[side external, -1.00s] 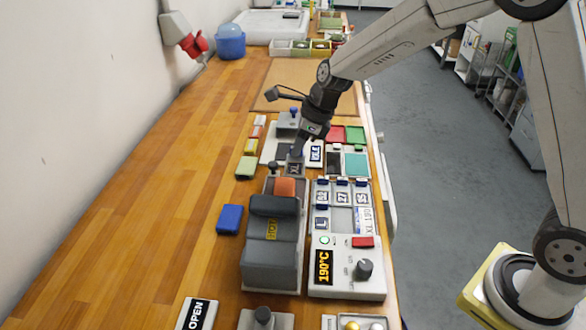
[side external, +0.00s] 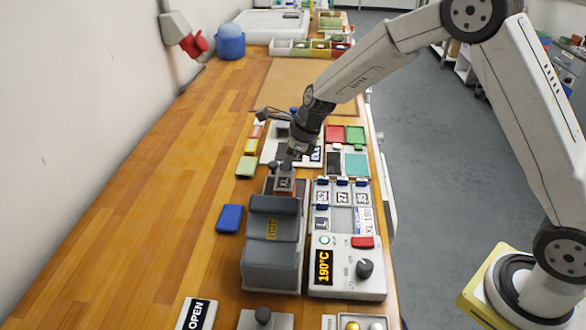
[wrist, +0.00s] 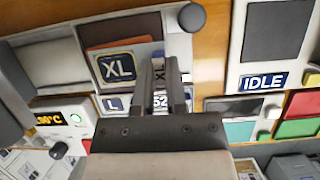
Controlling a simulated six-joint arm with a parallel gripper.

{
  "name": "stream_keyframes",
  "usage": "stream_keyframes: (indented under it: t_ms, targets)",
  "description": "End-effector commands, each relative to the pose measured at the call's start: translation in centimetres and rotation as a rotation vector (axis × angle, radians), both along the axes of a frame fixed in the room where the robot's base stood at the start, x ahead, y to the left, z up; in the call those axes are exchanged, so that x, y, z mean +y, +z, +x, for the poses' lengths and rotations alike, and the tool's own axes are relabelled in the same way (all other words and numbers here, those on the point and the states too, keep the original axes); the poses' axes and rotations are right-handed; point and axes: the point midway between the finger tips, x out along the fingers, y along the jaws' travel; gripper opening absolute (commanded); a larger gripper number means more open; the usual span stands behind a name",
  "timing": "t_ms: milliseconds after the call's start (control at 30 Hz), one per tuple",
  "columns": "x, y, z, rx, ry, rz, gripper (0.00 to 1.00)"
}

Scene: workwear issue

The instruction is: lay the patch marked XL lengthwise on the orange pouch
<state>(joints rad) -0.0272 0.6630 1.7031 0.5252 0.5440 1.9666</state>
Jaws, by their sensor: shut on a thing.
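The dark patch marked XL (wrist: 118,67) is in my gripper (wrist: 166,108), whose fingers are shut at its edge in the wrist view. The patch also shows in the side view (side external: 284,183), below my gripper (side external: 287,166). The orange pouch (wrist: 122,42) lies on the dark lower plate of the press, and the patch covers much of it from the wrist camera. The patch is over the pouch. I cannot tell whether they touch.
The grey press head (side external: 272,258), marked HOT, stands right in front of the pouch. A control box (side external: 346,282) reading 190°C and a tray of marked patches (side external: 340,226) are to its right. A blue block (side external: 230,219) lies left.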

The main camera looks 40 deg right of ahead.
Motion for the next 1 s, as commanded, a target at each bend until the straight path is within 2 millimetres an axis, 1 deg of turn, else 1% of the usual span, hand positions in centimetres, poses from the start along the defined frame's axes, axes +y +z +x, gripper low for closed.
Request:
stream_keyframes:
  t_ms: [33, 133, 567, 600, 667, 700, 1000]
  targets:
    - [0.0, -0.53, -0.03, 0.002, -0.001, 0.0, 0.0]
    - [0.0, -0.99, -0.02, 0.0, -0.001, 0.0, 0.0]
    - [-0.01, -1.35, -0.03, 0.0, 0.0, 0.0, 0.0]
    - [0.0, -1.31, -0.03, 0.0, 0.0, 0.0, 0.28]
    - [0.0, -1.29, -0.02, 0.0, 0.0, 0.0, 0.47]
    - [-0.01, -1.29, -0.02, 0.0, 0.0, 0.0, 0.51]
    - [0.0, -1.24, -0.01, -0.001, 0.0, -0.001, 0.51]
